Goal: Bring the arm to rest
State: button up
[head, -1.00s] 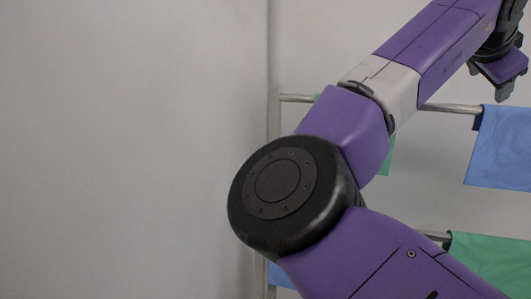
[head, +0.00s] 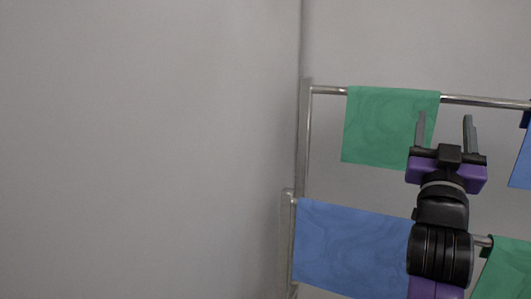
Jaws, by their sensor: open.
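My gripper (head: 444,130) is in the right half of the head view, pointing up. Its two grey fingers are spread apart with nothing between them. In the picture its left finger overlaps the right edge of a green cloth (head: 382,128) that hangs over an upper metal bar. I cannot tell how far the gripper is from the cloth. My wrist covers the right edge of a blue cloth below.
A metal drying rack (head: 306,140) stands by the wall corner. The blue cloth (head: 350,247) hangs on its lower bar. Another green cloth (head: 507,268) and a blue cloth (head: 522,160) are cut off at the right. Bare grey wall (head: 140,150) fills the left.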

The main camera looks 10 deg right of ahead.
jog(key=s+a+f+n+t+y+b, duration=0.1)
jog(key=s+a+f+n+y, duration=0.3)
jog(key=f, duration=0.3)
jog(key=s+a+f+n+t+y, duration=0.2)
jog(key=s+a+f+n+y, duration=0.1)
jog(key=a+f+y, duration=0.4)
jog(key=s+a+f+n+t+y+b, duration=0.1)
jog(key=s+a+f+n+y, duration=0.2)
jog(key=f, duration=0.5)
jog(key=s+a+f+m+g+b, duration=0.1)
jog(key=s+a+f+g, duration=0.3)
jog(key=s+f, duration=0.7)
jog(key=s+a+f+m+g+y+b, duration=0.1)
jog(key=s+a+f+g, duration=0.2)
jog(key=s+f, duration=0.8)
jog(key=s+g, duration=0.1)
jog(key=s, duration=0.7)
jog(key=shift+a+f+m, duration=0.2)
jog(key=shift+a+m, duration=0.1)
jog(key=shift+a, duration=0.05)
